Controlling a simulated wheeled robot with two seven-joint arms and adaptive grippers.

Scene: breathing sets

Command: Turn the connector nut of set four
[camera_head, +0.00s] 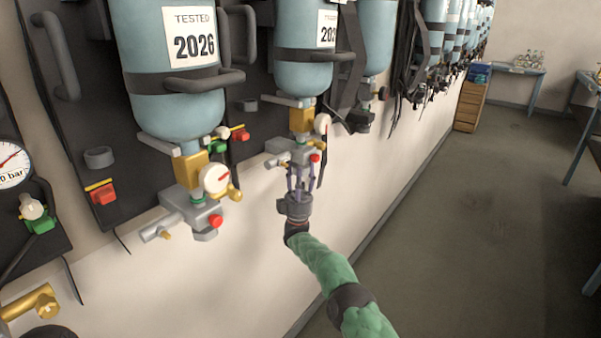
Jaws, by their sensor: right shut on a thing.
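My right gripper (299,174) comes up from below on its green-sleeved arm. Its fingers are shut on the connector nut under the grey regulator block (291,152) of the second blue cylinder (301,70) from the left. The fingers mostly hide that nut. On the nearest set, the matching grey nut (206,235) shows below its regulator block (188,207), untouched. I see no set numbers, so I cannot tell by label which set is four. My left gripper is not in view.
The sets hang in a row along the wall, with a pressure gauge (215,178) and red knob (216,221) close left of my gripper. Black straps (409,55) hang farther back. The floor (470,220) at right is clear; a wooden drawer unit (469,106) stands far off.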

